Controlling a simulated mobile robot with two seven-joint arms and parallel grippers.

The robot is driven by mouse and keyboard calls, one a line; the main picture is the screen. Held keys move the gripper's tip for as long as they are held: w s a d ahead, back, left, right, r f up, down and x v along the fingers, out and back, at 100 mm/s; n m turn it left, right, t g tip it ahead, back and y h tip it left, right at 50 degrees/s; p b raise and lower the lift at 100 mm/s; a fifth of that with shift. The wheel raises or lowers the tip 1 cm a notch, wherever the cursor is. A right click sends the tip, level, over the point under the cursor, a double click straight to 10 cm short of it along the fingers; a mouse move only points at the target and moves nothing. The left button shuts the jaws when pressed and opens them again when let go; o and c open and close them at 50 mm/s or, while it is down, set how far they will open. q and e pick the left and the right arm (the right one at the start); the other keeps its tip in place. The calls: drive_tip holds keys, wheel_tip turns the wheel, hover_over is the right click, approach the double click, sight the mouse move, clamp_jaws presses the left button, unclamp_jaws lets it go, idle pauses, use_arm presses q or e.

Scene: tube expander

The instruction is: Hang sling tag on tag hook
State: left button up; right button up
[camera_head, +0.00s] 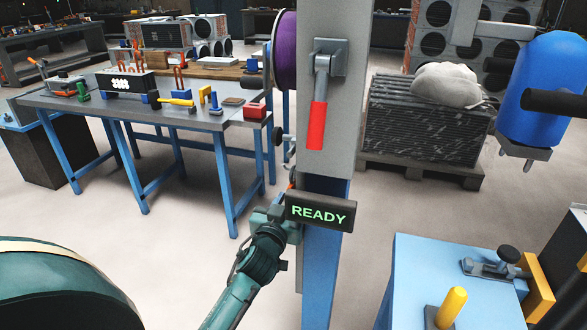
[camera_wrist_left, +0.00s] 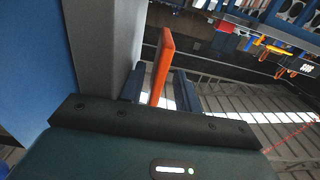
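My left gripper (camera_head: 283,203) is at the left side of the grey and blue post, level with the READY sign, and partly hidden by it. In the left wrist view its dark fingers (camera_wrist_left: 162,90) are on either side of a flat orange piece, which appears to be the sling tag (camera_wrist_left: 163,58), held slightly tilted beside the post. Only a sliver of orange shows in the head view. I cannot clearly make out the tag hook; dark fittings stick out from the post's left side. My right gripper is not in view.
The post (camera_head: 338,175) carries a red-handled lever (camera_head: 317,122), a purple reel (camera_head: 285,50) and the READY sign (camera_head: 319,212). A workbench (camera_head: 165,115) with tools stands at the left. A blue machine (camera_head: 420,265) is at the lower right. The floor between is clear.

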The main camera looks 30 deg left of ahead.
use_arm(q)
drive_tip(key=v, duration=1.3)
drive_tip(key=shift+s+a, duration=0.1)
drive_tip(key=shift+s, duration=0.05)
drive_tip(key=s+a+p, duration=0.2)
drive_tip(key=a, duration=0.6)
drive_tip(key=shift+a, duration=0.35)
idle(0.4)
